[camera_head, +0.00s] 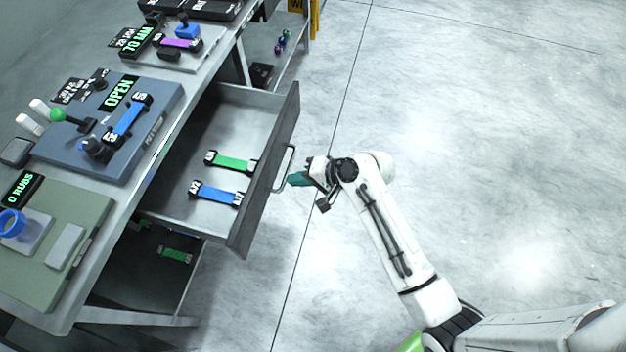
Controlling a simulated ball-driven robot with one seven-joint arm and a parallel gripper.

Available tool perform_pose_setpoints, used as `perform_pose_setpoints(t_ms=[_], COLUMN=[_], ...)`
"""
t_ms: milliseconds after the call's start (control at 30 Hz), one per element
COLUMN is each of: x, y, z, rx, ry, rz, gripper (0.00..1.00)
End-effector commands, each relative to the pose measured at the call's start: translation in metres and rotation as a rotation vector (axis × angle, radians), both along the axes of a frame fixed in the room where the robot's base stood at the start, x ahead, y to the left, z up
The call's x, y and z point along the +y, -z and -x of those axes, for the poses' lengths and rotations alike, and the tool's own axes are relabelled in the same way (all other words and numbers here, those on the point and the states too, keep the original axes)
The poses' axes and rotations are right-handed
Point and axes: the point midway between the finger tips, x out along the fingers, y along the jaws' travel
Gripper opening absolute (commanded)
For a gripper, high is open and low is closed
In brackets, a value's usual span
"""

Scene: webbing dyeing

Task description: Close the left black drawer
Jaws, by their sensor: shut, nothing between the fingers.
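A dark grey drawer (266,180) is pulled out from under the worktable, with its front panel facing right. A bar handle (287,165) sticks out from the panel. Inside the drawer lie a green webbing strap (232,162) and a blue webbing strap (216,194), both with black ends. My gripper (292,180), with teal fingertips, is shut and empty. It is just right of the front panel, at the lower end of the handle. I cannot tell whether the fingertips touch the handle or the panel.
The worktable carries a blue-grey station (110,140) with an OPEN display, a green board (60,235) and a grey station (175,45). Another green strap (175,255) lies lower, under the table. The concrete floor (480,120) to the right is clear.

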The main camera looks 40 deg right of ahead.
Motion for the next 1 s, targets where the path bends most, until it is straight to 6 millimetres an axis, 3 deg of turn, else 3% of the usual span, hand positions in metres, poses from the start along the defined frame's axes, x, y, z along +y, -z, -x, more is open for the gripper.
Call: perform_pose_setpoints(t_ms=[600, 1000], x=[0.103, 0.150], y=[0.003, 0.003], z=[-0.140, -0.205], rx=[-0.003, -0.001], ry=[-0.007, -0.003], rz=[0.002, 0.001], gripper=[0.00, 0.00])
